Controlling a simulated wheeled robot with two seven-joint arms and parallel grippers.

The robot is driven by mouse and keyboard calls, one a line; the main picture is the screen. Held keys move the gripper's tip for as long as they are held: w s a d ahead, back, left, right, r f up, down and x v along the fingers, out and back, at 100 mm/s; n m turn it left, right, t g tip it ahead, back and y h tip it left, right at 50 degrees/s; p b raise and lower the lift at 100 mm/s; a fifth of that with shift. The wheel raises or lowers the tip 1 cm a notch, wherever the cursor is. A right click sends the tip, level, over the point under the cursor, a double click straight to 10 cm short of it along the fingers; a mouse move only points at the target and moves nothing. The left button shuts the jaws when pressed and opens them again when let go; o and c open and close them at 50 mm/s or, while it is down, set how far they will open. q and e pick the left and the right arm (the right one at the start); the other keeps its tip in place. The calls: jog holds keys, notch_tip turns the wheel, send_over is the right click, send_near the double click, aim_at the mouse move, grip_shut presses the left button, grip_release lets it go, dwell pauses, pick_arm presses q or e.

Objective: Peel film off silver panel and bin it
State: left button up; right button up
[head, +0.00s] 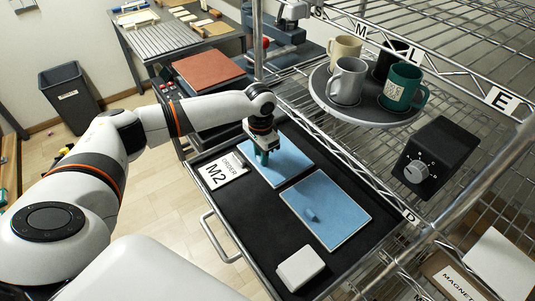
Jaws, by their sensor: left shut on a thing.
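Two flat panels lie side by side in a black drawer tray (240,224), both covered in light-blue film. The far film-covered panel (291,163) is under my left gripper (263,158). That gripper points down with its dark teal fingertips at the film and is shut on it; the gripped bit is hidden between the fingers. The near film-covered panel (335,205) has a small darker blue tab (312,215) standing on it. No bare silver shows. A dark grey bin (69,100) stands on the floor at the far left. My right gripper is out of view.
An order card (222,170) reading M2 lies at the tray's left, a white block (299,268) at its near end. A wire shelf on the right holds a round tray of mugs (347,80) and a black dial box (437,152). Open floor lies before the bin.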

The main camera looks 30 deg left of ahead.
pick_arm(q)
notch_tip(320, 180, up, 13)
jog(key=p, duration=0.3)
jog(key=shift+w+r+p, duration=0.2)
jog(key=shift+r+p, duration=0.6)
jog(key=shift+p, duration=0.65)
grip_shut()
jog(key=shift+r+p, duration=0.8)
jog(key=shift+p, duration=0.4)
